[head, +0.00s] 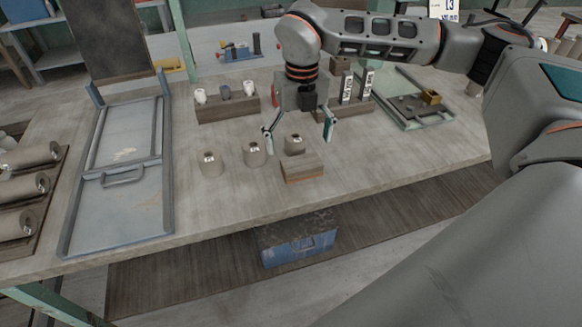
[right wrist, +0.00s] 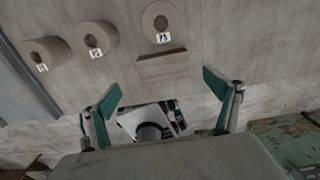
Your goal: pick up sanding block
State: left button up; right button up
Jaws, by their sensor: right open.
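The sanding block appears to be the small brown wooden block (head: 302,168) near the front middle of the table; it also shows in the right wrist view (right wrist: 163,68), just beyond the fingertips. My right gripper (head: 299,142) is open and empty, with its fingers pointing down above the table around the rightmost clay roll in the head view. In the right wrist view the open fingers (right wrist: 162,84) are spread wide, apart from the block. Nothing covers the block. My left gripper is not in view.
Labelled clay rolls (head: 254,154) stand just left of and behind the block. A wooden holder with cups (head: 228,106) and a rack with labelled upright pieces (head: 347,88) stand behind. A metal tray (head: 140,205) lies left. The table front is clear.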

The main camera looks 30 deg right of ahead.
aim_at(301, 162)
jog(key=shift+d+f, duration=0.25)
jog(key=f, duration=0.7)
jog(key=shift+s+f, duration=0.1)
jog(key=shift+s, duration=0.15)
jog(key=c, duration=1.3)
notch_tip(301, 162, up, 20)
jog(key=shift+r+p, duration=0.1)
jog(key=shift+p, duration=0.5)
